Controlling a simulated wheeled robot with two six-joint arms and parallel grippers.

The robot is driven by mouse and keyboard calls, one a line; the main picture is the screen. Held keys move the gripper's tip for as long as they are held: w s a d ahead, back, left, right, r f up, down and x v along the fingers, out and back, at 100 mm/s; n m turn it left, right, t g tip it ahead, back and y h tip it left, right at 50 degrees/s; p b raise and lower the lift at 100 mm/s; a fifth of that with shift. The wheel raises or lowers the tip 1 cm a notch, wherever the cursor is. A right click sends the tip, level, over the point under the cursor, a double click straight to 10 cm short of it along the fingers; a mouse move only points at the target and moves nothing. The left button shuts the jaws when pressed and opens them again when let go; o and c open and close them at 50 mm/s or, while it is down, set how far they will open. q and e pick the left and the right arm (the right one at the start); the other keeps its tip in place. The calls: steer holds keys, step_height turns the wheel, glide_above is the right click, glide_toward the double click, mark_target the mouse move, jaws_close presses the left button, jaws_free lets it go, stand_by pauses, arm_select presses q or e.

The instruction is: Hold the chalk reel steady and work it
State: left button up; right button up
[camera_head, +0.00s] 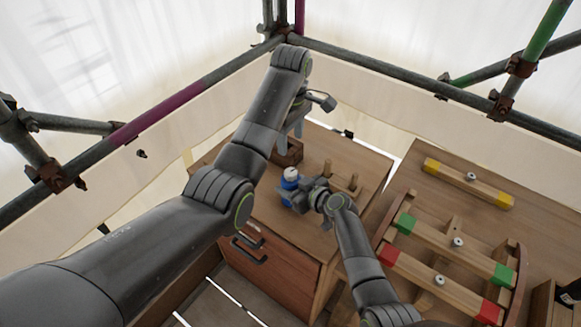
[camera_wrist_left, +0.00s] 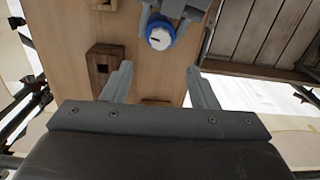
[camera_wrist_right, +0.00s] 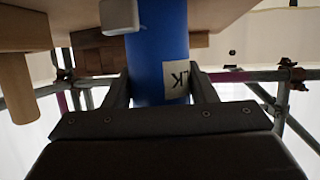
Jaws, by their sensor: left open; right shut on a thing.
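The chalk reel (camera_head: 291,175) is a blue body with a white round top, standing over the wooden cabinet top. My right gripper (camera_head: 295,195) is shut on it from the side. In the right wrist view the reel's blue body (camera_wrist_right: 160,50) with a pale label sits between the fingers. My left gripper (camera_head: 297,127) is open and empty above the cabinet, behind the reel in the head view. In the left wrist view the reel (camera_wrist_left: 159,33) lies ahead of the open fingers (camera_wrist_left: 158,78), apart from them. I cannot tell whether the reel touches the cabinet.
A dark wooden block (camera_wrist_left: 104,62) stands on the cabinet top near my left gripper. Two wooden pegs (camera_head: 341,182) stand right of the reel. A table at right holds beams with yellow, green and red ends (camera_head: 445,240). Scaffold tubes cross behind.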

mark_target(290, 171)
arm_select(q)
step_height(290, 171, down, 11)
steer(key=shift+f, duration=0.2)
stand_by(0.3)
steer(key=c, duration=1)
